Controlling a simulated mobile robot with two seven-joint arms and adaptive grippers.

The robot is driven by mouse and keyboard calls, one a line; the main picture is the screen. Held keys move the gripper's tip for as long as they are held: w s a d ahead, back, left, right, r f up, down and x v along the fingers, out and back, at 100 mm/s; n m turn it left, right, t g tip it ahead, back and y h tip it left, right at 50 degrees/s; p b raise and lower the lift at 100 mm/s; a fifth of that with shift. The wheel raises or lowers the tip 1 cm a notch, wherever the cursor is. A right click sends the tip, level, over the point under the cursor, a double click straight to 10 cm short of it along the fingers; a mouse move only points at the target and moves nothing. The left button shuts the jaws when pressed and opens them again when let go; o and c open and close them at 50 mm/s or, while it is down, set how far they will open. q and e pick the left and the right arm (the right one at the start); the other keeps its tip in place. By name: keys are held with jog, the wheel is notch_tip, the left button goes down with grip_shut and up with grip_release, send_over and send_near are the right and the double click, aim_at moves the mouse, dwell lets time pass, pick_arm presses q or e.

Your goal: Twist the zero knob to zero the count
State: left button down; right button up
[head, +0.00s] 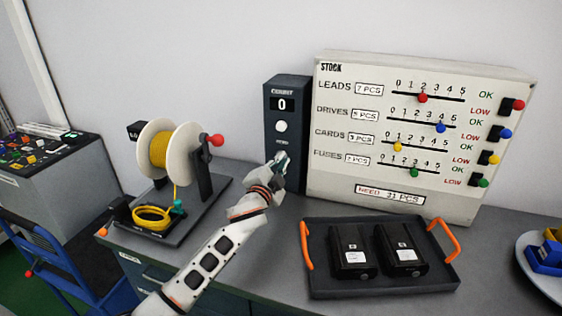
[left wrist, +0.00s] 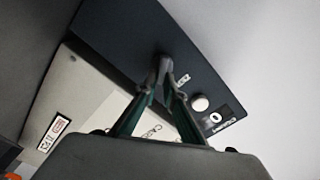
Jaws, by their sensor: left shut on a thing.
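The dark counter box (head: 287,105) stands upright against the wall, with a display reading 0 (head: 283,104). A white round button (head: 281,126) sits below the display. My left gripper (head: 279,160) is at the lower front of the box, shut on the zero knob (left wrist: 166,64), which is mostly hidden between the fingertips. In the left wrist view the fingers of my left gripper (left wrist: 165,78) come together at the knob, beside a small label on the box face. The white button (left wrist: 200,103) is apart from the fingers. My right gripper is not in view.
A white stock board (head: 430,190) with sliders stands right of the counter box. A dark tray (head: 383,290) with orange handles holds two black packs in front of it. A yellow wire spool stand (head: 205,205) is on the left. A plate (head: 530,262) is at the right edge.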

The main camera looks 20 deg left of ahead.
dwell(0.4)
pick_arm(q)
jog(key=c, duration=2.1)
grip_release()
jog(key=shift+c, duration=0.2)
jog(key=s, duration=1.2)
jog(key=shift+a, duration=0.2)
